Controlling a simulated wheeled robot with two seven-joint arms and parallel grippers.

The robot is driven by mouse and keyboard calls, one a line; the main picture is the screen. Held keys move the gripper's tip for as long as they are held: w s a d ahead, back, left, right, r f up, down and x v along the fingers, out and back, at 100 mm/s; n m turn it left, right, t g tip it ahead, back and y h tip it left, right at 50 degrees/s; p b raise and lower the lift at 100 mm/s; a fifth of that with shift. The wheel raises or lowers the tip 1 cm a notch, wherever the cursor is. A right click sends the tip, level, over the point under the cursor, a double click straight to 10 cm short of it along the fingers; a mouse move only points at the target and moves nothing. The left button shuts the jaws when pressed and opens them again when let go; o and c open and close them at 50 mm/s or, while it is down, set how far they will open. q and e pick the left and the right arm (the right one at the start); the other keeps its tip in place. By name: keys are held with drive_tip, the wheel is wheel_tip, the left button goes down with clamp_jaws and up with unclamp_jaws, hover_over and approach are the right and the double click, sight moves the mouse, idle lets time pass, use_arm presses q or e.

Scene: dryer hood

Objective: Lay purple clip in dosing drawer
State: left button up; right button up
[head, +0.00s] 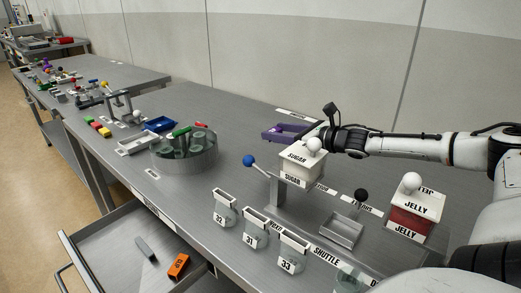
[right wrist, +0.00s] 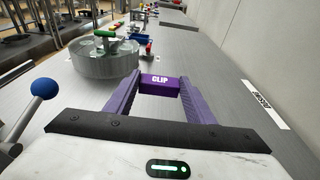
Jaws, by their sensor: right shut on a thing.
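My right gripper (head: 272,133) reaches in from the right over the table, its purple fingers pointing left. The clip appears to be above the table, clear of the round grey tub. An open grey drawer (head: 120,243) sticks out below the table front at the lower left; I cannot read a dosing label on it. My left gripper is not in view.
The round tub (head: 184,158) stands left of the gripper. The SUGAR box (head: 302,168), a blue-knobbed lever (head: 249,160), numbered jars (head: 255,235) and the JELLY box (head: 414,220) stand nearer. Much of the drawer floor is bare.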

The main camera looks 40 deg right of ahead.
wheel_tip(320, 180, down, 4)
drive_tip(key=shift+s+r+b, duration=0.1)
drive_tip(key=shift+r+b, duration=0.15)
drive_tip(key=shift+b, duration=0.6)
drive_tip(key=shift+f+b, duration=1.3)
drive_tip(key=shift+f, duration=0.6)
drive_tip(key=shift+f, duration=0.2)
drive_tip(key=o, duration=1)
drive_tip(key=shift+r, duration=0.1)
